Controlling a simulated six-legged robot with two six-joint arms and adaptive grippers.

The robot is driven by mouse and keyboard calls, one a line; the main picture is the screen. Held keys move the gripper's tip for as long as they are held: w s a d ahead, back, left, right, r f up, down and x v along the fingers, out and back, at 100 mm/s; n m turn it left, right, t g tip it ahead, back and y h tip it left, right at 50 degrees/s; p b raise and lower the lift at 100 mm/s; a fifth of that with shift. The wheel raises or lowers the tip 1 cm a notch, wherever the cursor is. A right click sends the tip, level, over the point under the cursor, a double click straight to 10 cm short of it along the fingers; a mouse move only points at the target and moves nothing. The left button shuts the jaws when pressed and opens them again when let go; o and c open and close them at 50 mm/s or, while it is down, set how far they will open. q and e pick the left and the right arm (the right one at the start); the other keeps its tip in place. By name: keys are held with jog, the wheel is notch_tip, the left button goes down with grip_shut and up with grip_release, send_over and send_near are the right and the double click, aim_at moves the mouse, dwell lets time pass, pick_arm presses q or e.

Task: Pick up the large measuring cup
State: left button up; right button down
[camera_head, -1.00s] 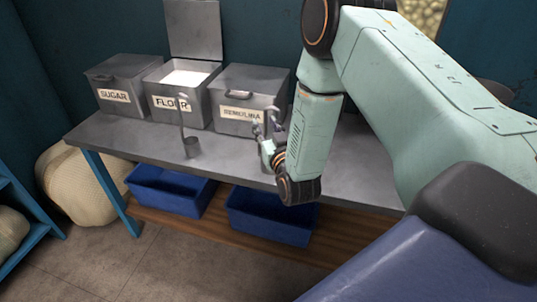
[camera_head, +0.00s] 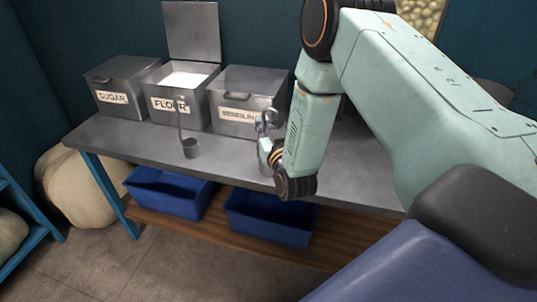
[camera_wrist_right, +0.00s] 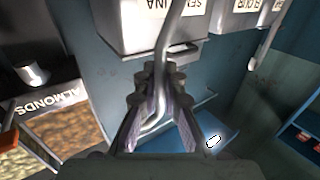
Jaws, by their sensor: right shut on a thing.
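My right gripper (camera_head: 267,128) is at the front of the table near the semolina bin. In the right wrist view its two fingers (camera_wrist_right: 160,100) are shut on the long, bent metal handle (camera_wrist_right: 170,45) of a measuring cup, presumably the large one. The handle's hooked end lies between the fingers near the palm. Its cup is mostly hidden by the wrist in the head view and out of the wrist view. Another metal measuring cup (camera_head: 191,150) with a tall upright handle stands on the table to the left. My left gripper is not in view.
The grey table (camera_head: 130,137) carries sugar (camera_head: 115,97), flour (camera_head: 170,100) and semolina (camera_head: 237,112) bins along the back; the flour lid is open. Blue crates (camera_head: 170,193) sit on the shelf below. An almond container (camera_wrist_right: 50,115) shows in the wrist view.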

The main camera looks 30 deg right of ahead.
jog(key=shift+d, duration=0.1)
notch_tip(320, 180, up, 9)
jog(key=p, duration=0.2)
jog(key=shift+s+r+p, duration=0.1)
jog(key=shift+r+p, duration=0.1)
jog(key=shift+p, duration=0.15)
jog(key=shift+r, duration=0.35)
jog(key=shift+f, duration=0.1)
dwell(0.7)
